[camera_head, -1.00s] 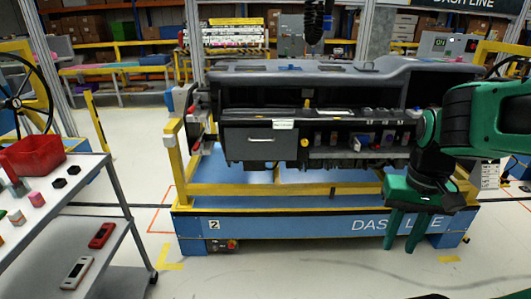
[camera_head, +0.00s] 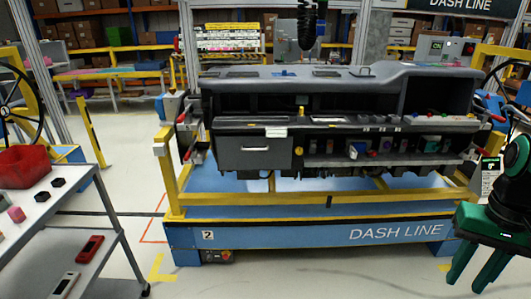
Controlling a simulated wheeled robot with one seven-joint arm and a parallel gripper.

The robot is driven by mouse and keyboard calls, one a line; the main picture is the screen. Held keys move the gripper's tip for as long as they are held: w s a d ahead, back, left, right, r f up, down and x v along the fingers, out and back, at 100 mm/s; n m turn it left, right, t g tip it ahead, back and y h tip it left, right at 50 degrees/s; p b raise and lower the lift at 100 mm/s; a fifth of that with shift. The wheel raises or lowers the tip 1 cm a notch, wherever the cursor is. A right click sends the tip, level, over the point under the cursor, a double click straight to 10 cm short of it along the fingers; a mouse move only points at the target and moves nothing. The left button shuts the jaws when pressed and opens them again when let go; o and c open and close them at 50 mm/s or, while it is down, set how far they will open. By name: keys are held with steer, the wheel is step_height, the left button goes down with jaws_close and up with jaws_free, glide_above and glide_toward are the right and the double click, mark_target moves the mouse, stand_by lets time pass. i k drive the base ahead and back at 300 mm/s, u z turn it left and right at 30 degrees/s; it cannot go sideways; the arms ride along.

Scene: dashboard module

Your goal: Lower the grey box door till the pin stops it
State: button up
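The grey box door (camera_head: 254,151) is a flat panel with a light bar handle at the left of the dashboard module (camera_head: 333,124). It looks upright and shut in its opening. A white label (camera_head: 276,132) sits at its upper right. I cannot make out the pin that stops the door. My gripper (camera_head: 476,270) is at the lower right, well away from the door and in front of the stand's right end. Its two green fingers point down and stand apart, with nothing between them.
The module rests on a yellow and blue stand (camera_head: 300,240) marked DASH LINE. A grey cart (camera_head: 98,228) with a red bin (camera_head: 24,166) and small parts stands at the left. The floor in front of the stand is clear.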

mark_target(235, 152)
steer(key=i, duration=1)
